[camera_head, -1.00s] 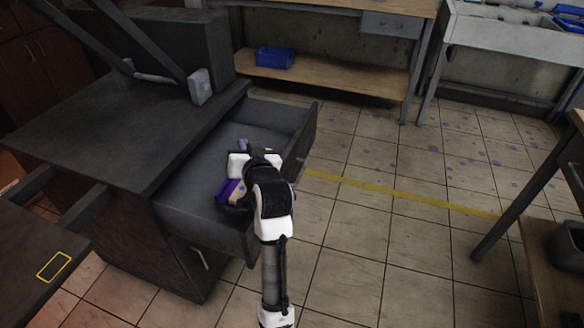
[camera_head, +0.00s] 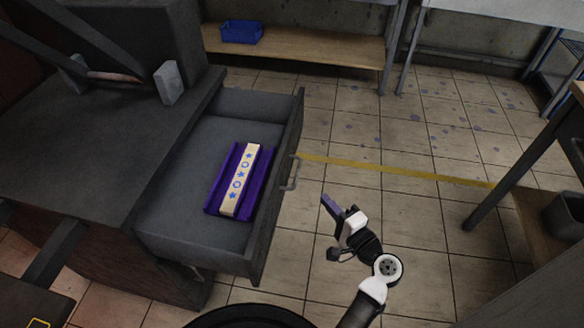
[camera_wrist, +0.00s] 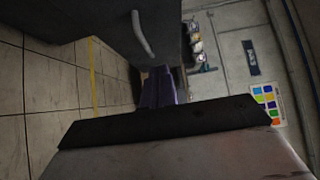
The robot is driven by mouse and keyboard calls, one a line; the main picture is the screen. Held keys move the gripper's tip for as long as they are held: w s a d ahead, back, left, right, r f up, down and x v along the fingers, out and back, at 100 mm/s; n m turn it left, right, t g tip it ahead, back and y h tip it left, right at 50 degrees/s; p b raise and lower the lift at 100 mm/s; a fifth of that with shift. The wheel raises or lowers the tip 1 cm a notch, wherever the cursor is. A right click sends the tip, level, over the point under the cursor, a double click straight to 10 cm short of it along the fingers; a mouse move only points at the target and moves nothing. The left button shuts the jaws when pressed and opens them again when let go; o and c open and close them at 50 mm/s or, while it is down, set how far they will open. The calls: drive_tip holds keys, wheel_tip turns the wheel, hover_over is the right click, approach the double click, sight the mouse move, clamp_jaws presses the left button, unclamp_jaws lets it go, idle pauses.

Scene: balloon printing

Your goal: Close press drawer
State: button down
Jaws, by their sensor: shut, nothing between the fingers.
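The press drawer (camera_head: 208,235) is pulled out from the dark press cabinet (camera_head: 85,165). Its front faces right and carries a metal handle (camera_head: 290,174). Inside the drawer lies a purple tray (camera_head: 217,193) with a light block (camera_head: 241,183) printed with blue stars and rings. My gripper (camera_head: 328,204) is outside the drawer, to the right of the handle and apart from it, shut and empty. In the wrist view, the drawer front and its handle (camera_wrist: 143,35) show above my gripper fingers (camera_wrist: 160,86).
Tiled floor with a yellow line (camera_head: 400,171) is clear to the right of the drawer. A blue bin (camera_head: 241,31) sits on a wooden shelf (camera_head: 300,50) at the back. A table leg (camera_head: 515,155) stands at the right.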

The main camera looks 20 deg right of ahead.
drive_tip(key=p, duration=0.2)
approach(284, 167)
drive_tip(key=w+d, duration=0.2)
drive_tip(key=w, duration=0.1)
drive_tip(key=shift+w+a+p, duration=0.65)
drive_tip(key=shift+w+a, duration=0.4)
drive_tip(key=shift+a, duration=0.05)
drive_tip(key=shift+w+a, duration=0.3)
drive_tip(key=shift+a, duration=0.15)
